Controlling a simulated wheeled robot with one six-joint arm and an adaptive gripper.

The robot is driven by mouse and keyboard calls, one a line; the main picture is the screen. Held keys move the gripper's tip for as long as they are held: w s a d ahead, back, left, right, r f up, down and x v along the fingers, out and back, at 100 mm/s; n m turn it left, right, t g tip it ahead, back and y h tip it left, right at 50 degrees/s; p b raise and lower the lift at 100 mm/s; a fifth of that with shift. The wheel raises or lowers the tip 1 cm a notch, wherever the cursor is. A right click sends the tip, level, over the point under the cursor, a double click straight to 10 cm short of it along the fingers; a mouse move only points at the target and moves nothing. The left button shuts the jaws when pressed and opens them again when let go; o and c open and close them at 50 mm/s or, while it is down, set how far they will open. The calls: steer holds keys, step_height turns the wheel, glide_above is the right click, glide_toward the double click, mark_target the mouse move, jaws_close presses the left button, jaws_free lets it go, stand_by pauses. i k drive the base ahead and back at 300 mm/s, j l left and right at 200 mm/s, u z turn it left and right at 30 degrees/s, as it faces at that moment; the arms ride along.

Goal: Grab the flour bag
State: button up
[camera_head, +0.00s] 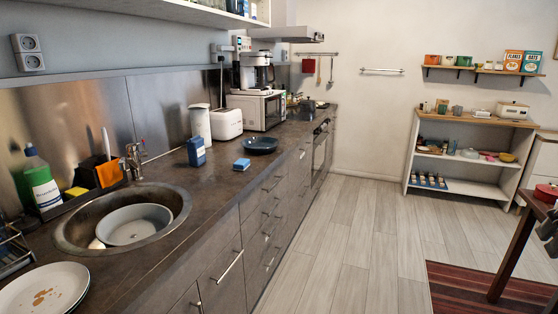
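I cannot pick out a flour bag for sure in the head view. A small upright blue package (196,151) stands on the dark counter, but its label is too small to read. A smaller blue item (242,164) lies to its right, beside a dark plate (261,144). Two printed boxes, an orange one (513,61) and a teal one (531,62), stand on the wall shelf at the upper right.
The counter (165,220) runs along the left with a sink (72,236), white plates (40,294), toaster (227,123) and microwave (262,110). A low shelf unit (409,157) stands far right. A table (513,252) is at the right edge. The floor (345,235) between is clear.

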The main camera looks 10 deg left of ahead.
mark_target(196, 150)
steer(key=i+z, duration=0.1)
steer(key=i, duration=0.85)
steer(key=i+u, duration=0.45)
steer(key=i+l+u, duration=0.15)
steer(key=u, duration=0.3)
steer(key=i+l+u, duration=0.65)
steer(key=u, duration=0.2)
steer(key=i+l+u, duration=0.55)
steer(key=l+u, duration=0.3)
steer(key=i+l+u, duration=0.15)
steer(key=l, duration=0.2)
